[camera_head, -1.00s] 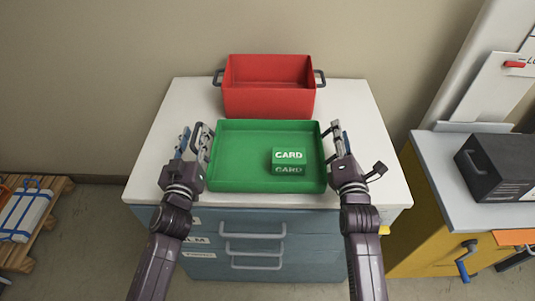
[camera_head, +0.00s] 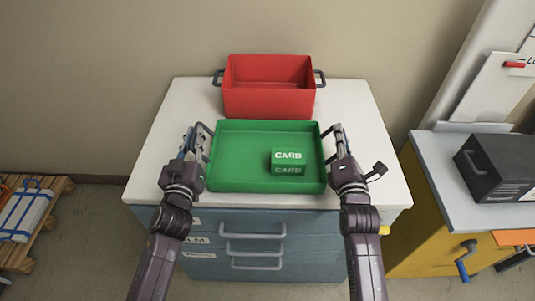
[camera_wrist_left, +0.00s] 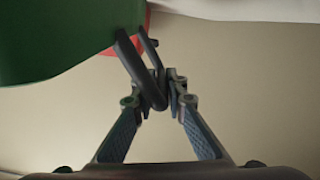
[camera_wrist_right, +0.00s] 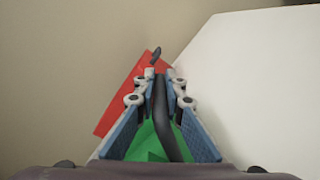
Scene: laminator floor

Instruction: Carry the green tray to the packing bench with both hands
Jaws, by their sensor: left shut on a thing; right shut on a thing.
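The green tray (camera_head: 230,186) rests on the white top of a blue drawer cabinet. A green box marked CARD (camera_head: 288,161) lies inside it, right of the middle. My left gripper (camera_head: 193,138) is at the tray's left side; in the left wrist view its fingers (camera_wrist_left: 160,95) are shut on the dark left handle (camera_wrist_left: 135,62). My right gripper (camera_head: 335,138) is at the right side; in the right wrist view its fingers (camera_wrist_right: 160,88) lie on both sides of the dark right handle (camera_wrist_right: 161,115), shut on it.
A red bin (camera_head: 268,101) with side handles stands right behind the tray on the white cabinet top (camera_head: 360,110). At right, a yellow cabinet with a grey top (camera_head: 440,180) bears a dark box (camera_head: 495,168). A wooden pallet (camera_head: 50,190) lies on the floor at left.

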